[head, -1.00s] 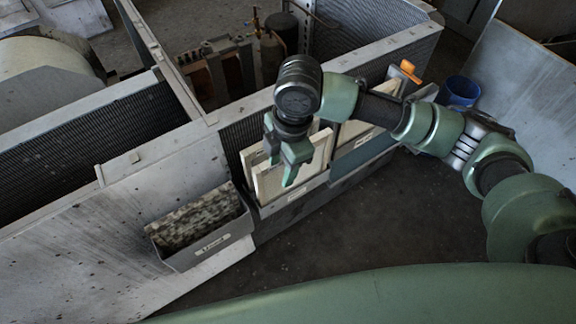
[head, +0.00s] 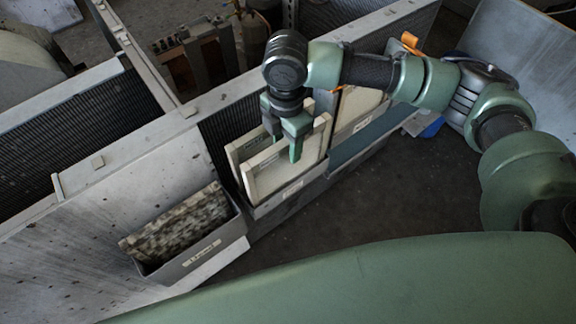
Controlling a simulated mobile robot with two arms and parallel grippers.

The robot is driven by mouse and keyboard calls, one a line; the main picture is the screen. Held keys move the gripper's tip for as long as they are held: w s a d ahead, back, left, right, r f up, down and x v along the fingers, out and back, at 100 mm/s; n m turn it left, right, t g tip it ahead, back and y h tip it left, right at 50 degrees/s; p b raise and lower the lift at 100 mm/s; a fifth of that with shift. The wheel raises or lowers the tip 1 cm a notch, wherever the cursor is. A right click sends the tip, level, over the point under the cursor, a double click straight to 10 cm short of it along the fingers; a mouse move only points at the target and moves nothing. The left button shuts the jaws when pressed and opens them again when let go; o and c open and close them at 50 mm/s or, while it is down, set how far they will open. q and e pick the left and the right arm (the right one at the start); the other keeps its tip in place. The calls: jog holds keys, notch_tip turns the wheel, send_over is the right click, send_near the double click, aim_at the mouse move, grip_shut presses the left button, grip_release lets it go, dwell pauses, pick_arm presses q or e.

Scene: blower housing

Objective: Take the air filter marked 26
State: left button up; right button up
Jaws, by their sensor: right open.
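Two pale framed air filters stand upright in a grey slot holder (head: 280,198) at the middle; the front one (head: 262,178) and the one behind it (head: 236,155) have small labels too small to read. Another pale filter (head: 357,108) stands in the holder's section further right, partly behind my right arm. I cannot tell which filter is marked 26. My right gripper (head: 284,150) points down with its jaws open, over the upper part of the front filter. I cannot tell whether it touches. My left gripper is not in view.
A grey bin (head: 200,255) with a label holds a dirty, speckled filter (head: 178,222) at the left. Grey housing walls (head: 125,165) run behind the holder. A blue bucket (head: 432,127) is mostly hidden by my right arm. The dark floor (head: 330,215) in front is clear.

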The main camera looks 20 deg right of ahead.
aim_at(288, 168)
jog(key=f, duration=0.4)
jog(key=shift+d+f, duration=0.2)
jog(key=shift+d, duration=0.05)
grip_shut()
jog(key=shift+w, duration=0.1)
dwell(1.1)
